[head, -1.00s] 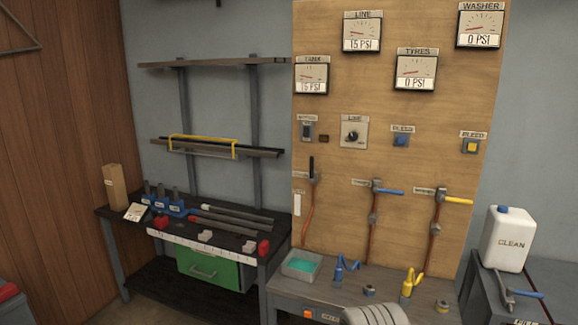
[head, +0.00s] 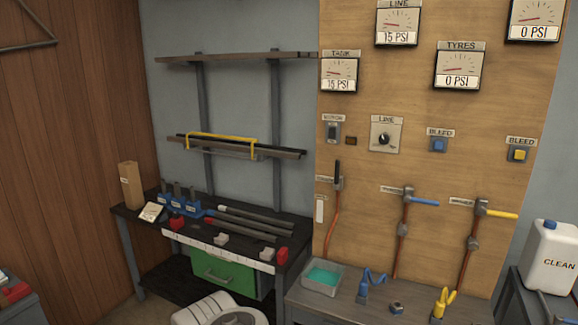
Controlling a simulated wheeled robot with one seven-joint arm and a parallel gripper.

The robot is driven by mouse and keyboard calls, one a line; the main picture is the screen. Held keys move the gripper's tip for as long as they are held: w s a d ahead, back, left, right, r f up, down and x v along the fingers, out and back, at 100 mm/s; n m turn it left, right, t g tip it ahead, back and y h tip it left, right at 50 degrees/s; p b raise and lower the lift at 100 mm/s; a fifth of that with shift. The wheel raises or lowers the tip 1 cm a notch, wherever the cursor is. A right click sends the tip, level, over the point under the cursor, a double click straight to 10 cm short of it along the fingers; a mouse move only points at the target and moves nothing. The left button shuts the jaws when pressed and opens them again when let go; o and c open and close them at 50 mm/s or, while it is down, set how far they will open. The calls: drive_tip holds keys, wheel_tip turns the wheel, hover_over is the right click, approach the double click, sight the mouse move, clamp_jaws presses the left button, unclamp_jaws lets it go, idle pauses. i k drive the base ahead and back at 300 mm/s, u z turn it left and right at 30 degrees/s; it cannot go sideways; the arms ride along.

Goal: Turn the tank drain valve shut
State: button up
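On the wooden board, below the TANK gauge (head: 340,72), a small valve with a black handle (head: 337,172) sits at the top of a copper pipe (head: 332,228). Its handle points up, roughly in line with the pipe. Its label is too small to read, so I cannot confirm that it is the tank drain valve. The TANK gauge reads 15 PSI. My gripper is not in view. Only a white rounded part of my arm shows at the bottom edge, in front of the left bench.
Valves with blue (head: 425,202) and yellow (head: 502,214) handles sit to the right. A tray of teal liquid (head: 310,284) and hose fittings stand on the grey bench below. The left bench (head: 135,222) holds rods and blocks. A CLEAN jug (head: 553,258) stands at right.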

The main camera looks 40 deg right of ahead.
sight(336, 185)
drive_tip(key=i, duration=0.85)
drive_tip(key=z, duration=0.35)
